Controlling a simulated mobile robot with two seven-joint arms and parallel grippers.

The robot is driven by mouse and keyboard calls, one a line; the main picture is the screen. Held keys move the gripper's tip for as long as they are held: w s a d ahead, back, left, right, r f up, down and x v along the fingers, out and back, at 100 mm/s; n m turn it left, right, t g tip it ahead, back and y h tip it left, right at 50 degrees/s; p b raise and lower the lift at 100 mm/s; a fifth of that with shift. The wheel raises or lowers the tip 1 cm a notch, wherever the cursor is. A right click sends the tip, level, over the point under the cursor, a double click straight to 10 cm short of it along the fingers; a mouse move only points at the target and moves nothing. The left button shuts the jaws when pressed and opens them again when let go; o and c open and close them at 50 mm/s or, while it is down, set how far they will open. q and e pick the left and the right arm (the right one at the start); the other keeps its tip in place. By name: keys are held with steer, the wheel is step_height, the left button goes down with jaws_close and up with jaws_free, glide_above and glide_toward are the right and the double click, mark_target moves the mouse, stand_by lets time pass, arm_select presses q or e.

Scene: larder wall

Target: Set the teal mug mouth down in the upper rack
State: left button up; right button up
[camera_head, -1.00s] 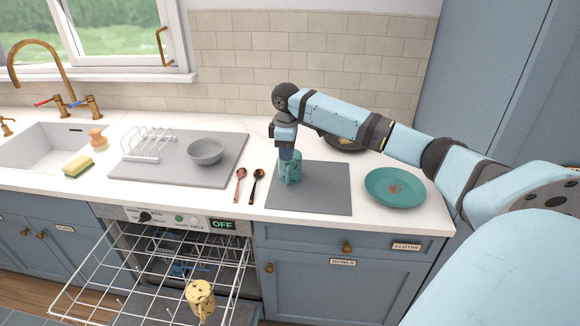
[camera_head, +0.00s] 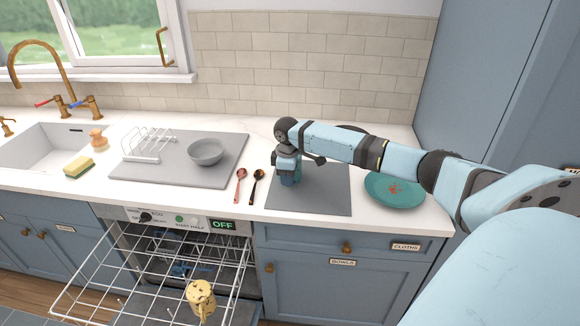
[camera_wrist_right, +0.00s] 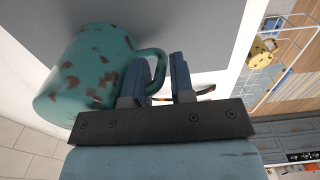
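The teal mug (camera_wrist_right: 85,75), speckled with brown patches, stands on the grey mat (camera_head: 325,195) on the counter. In the head view my right arm mostly hides it. My right gripper (camera_head: 289,181) is lowered over the mug. In the right wrist view the fingers of this gripper (camera_wrist_right: 160,80) are apart, one on each side of the outer part of the mug's handle. I see no clear grip on it. I cannot tell which way the mug's mouth faces. The upper rack (camera_head: 82,266) is a white wire rack, pulled out of the dishwasher. My left gripper is not in view.
A teal plate (camera_head: 395,188) lies right of the mat. Two spoons (camera_head: 240,184) lie left of it, then a grey bowl (camera_head: 206,151) and a white wire holder (camera_head: 150,145) on a grey board.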

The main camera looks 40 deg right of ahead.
jaws_close()
steer(key=shift+r, duration=0.1)
